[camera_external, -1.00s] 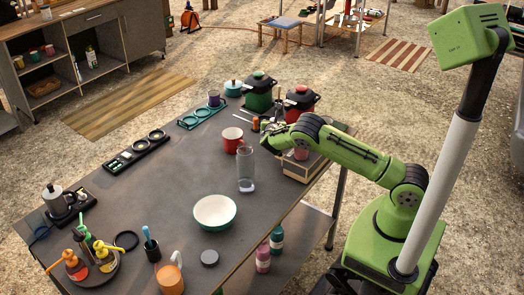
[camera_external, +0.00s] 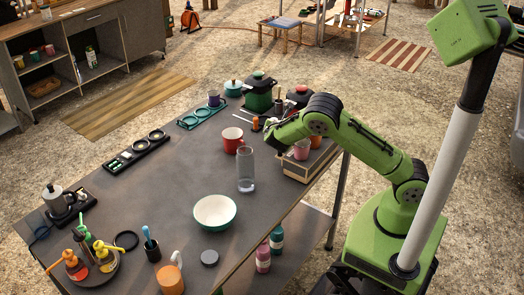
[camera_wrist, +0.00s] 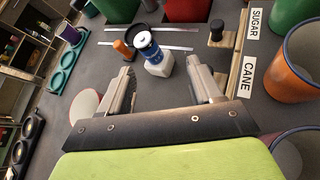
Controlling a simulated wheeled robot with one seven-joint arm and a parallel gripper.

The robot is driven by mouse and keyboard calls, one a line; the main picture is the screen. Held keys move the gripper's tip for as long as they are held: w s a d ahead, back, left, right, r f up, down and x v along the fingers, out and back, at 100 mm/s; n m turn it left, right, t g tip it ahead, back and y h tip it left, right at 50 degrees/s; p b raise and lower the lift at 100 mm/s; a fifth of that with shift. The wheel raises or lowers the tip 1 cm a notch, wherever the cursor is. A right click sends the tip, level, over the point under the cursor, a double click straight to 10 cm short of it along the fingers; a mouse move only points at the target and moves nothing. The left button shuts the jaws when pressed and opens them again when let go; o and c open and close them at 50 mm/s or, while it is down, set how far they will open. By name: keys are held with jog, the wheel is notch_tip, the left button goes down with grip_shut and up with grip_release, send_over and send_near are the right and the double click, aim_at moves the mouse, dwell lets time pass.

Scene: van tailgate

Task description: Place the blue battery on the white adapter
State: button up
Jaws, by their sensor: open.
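In the wrist view a small upright item stands between and just beyond my fingertips. It has a blue band (camera_wrist: 151,52) under a white and black round top, with a white block (camera_wrist: 160,66) at its lower end. The blue part looks like the battery and the white block like the adapter; I cannot tell whether they are joined or one is just in front of the other. My gripper (camera_wrist: 164,72) is open, its fingers apart on either side of the white block, with no clear contact. In the external view my wrist hides this spot.
An orange-topped piece (camera_wrist: 122,48) stands close left of the item. Two metal strips lie nearby. A wooden rack (camera_wrist: 240,60) labelled SUGAR and CANE and an orange cup (camera_wrist: 298,62) are at right. A red mug (camera_external: 232,139) and a clear glass (camera_external: 245,170) stand near my arm.

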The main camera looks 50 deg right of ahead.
jog(key=s+a+r+m+g+y, duration=0.1)
jog(key=s+r+m+y, duration=0.2)
jog(key=s+r+m, duration=0.4)
jog(key=s+a+r+m+g+y, duration=0.1)
jog(key=s+a+r+m+y, duration=0.1)
jog(key=s+r+m+y, duration=0.5)
jog(key=s+a+m, duration=0.3)
jog(key=s, duration=0.7)
jog(key=s+a+m+t, duration=0.1)
jog(key=s+a+m, duration=0.2)
jog(key=s, duration=0.7)
jog(key=shift+s+a+r+m, duration=0.3)
jog(key=shift+s+r+m, duration=0.1)
jog(key=shift+m, duration=0.4)
notch_tip(320, 180, up, 2)
jog(key=shift+w+r+p, duration=0.1)
jog(key=shift+r+p, duration=0.05)
jog(key=shift+p, duration=0.95)
